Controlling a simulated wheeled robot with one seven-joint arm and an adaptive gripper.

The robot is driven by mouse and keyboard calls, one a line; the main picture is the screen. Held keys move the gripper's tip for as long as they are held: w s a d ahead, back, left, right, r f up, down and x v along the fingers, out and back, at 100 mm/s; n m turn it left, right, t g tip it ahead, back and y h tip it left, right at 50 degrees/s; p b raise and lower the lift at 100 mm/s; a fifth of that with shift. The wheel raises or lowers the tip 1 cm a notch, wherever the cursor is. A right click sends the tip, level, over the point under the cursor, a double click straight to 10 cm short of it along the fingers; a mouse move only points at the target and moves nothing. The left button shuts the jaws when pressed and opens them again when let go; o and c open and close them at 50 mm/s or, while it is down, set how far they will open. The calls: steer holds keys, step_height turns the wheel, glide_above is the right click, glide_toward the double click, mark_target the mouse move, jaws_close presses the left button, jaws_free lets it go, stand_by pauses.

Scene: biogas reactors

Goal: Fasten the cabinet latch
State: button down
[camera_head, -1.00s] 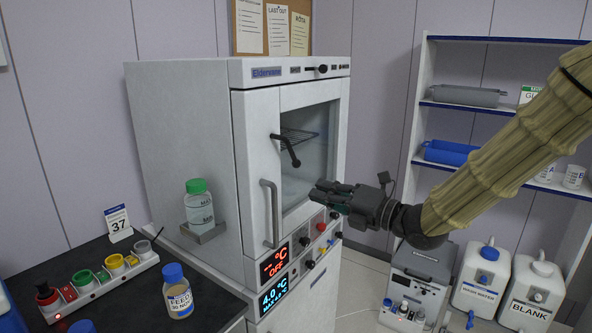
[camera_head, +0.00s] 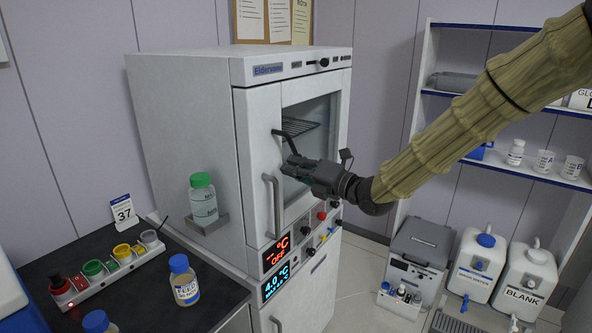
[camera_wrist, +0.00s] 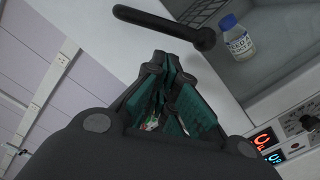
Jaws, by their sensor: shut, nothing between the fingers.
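The cabinet (camera_head: 187,130) is a white upright unit with a windowed door (camera_head: 262,110) and a grey vertical handle (camera_head: 274,205). The door looks closed or nearly so. The latch (camera_head: 279,132) is a black lever on the door's frame; its lower end is partly hidden behind my gripper. In the wrist view the latch (camera_wrist: 160,24) slants down to the right and ends in a round knob. My gripper (camera_head: 288,167) is shut and empty in front of the door, just below the lever. In the wrist view the fingertips (camera_wrist: 170,62) are close below it; contact cannot be told.
A green-capped bottle (camera_head: 203,200) sits on a bracket on the cabinet's side. A grey box (camera_head: 420,250) and white jugs stand on the floor at right.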

steer(key=shift+w+d+r, duration=0.15)
steer(key=shift+w+r, duration=0.1)
steer(key=shift+w, duration=0.25)
steer(key=shift+d, duration=0.1)
steer(key=shift+f+b, duration=0.15)
steer(key=shift+b, duration=0.3)
steer(key=shift+w+n, duration=0.1)
steer(key=shift+n, duration=0.2)
